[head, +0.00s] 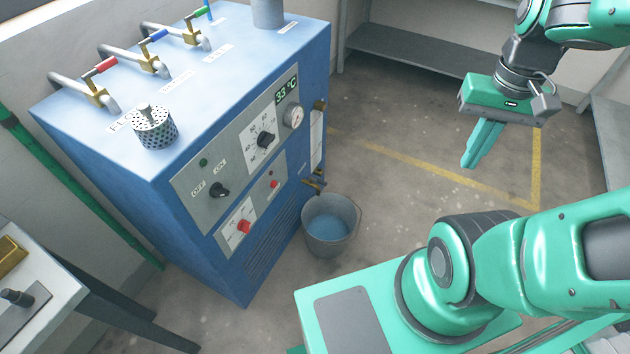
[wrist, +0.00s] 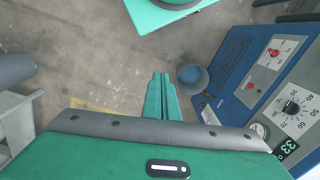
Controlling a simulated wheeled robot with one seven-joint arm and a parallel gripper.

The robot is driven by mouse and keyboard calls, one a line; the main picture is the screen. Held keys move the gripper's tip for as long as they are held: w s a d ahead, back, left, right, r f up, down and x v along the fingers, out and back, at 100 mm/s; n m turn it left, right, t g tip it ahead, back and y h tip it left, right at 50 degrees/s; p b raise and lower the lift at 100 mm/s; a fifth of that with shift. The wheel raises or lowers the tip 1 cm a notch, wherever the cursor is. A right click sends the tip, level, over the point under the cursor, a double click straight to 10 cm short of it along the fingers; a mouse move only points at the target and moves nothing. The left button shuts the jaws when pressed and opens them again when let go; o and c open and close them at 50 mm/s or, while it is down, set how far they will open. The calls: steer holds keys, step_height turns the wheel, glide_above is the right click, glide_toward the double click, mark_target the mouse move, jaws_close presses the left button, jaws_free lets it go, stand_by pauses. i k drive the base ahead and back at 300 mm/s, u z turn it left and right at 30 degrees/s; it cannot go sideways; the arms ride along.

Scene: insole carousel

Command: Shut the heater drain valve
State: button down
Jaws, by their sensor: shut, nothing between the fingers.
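The blue heater cabinet (head: 140,205) stands at the left of the head view; part of it also shows at the right of the wrist view (wrist: 238,75). Its small brass drain valve (head: 314,183) sits low on the right edge of the front, above the bucket. I cannot tell from its small handle whether it is open or shut. A grey bucket (head: 313,240) with bluish water stands under it on the floor; it also shows in the wrist view (wrist: 204,84). My green gripper (head: 481,145) is shut and empty, in the air well to the right of the valve.
The cabinet front carries knobs, a gauge (head: 293,116) and a display reading 33 °C. Red, blue and green-handled valves and a perforated cylinder (head: 155,130) are on top. Shelving (head: 415,48) stands behind. Floor between bucket and gripper is clear, with yellow lines.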

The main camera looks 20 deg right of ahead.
mark_target(324, 183)
steer(key=z, duration=1.1)
steer(key=k, duration=1)
steer(key=u, duration=0.85)
steer(key=i, duration=0.95)
steer(key=z, duration=0.05)
